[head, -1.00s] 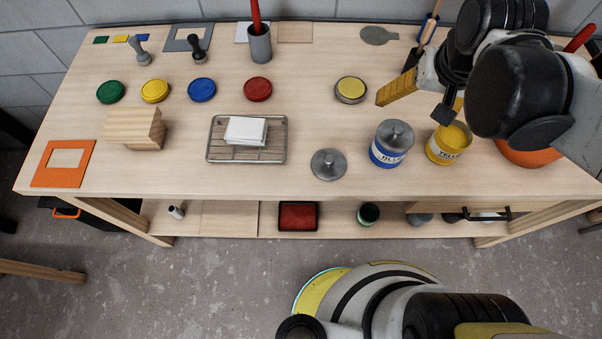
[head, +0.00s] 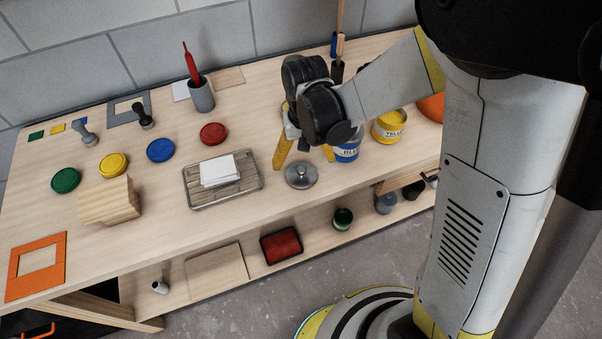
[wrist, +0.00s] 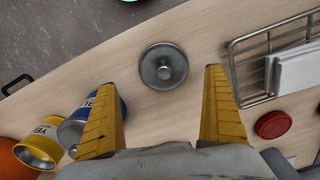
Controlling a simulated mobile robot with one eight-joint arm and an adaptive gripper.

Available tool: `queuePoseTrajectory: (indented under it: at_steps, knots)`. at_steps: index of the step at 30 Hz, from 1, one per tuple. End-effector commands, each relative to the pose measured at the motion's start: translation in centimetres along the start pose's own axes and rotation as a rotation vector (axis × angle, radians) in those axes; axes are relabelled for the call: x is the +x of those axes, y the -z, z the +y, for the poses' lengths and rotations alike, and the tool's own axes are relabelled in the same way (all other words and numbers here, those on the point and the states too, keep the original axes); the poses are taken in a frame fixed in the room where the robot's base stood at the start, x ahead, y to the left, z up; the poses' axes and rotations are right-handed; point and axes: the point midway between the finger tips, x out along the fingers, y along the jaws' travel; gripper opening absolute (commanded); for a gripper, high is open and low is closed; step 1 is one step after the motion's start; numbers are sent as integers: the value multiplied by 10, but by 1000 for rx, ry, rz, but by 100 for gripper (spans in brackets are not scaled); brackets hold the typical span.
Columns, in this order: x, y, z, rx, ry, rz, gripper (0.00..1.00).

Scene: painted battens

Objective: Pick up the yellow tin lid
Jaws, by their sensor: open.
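A round grey metal lid (head: 301,176) with a centre knob lies flat on the bench near its front edge. It also shows in the wrist view (wrist: 163,66).
The blue tin (head: 346,152) stands close to the right of my gripper, partly hidden by it. A wire rack (head: 190,186) with white sheets lies left of the lid. Red (head: 213,133), blue (head: 160,150), yellow (head: 113,165) and green (head: 66,180) discs lie farther left.

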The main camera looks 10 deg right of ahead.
Motion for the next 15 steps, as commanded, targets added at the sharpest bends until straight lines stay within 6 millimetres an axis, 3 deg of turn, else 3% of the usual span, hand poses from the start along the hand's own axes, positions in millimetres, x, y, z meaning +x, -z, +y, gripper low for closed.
queuePoseTrajectory:
  at_steps: [10, 15]
  knots:
    - [48, -1, -6, 0, 0, 1, 100]
    - [50, -2, -6, 0, 0, 1, 100]
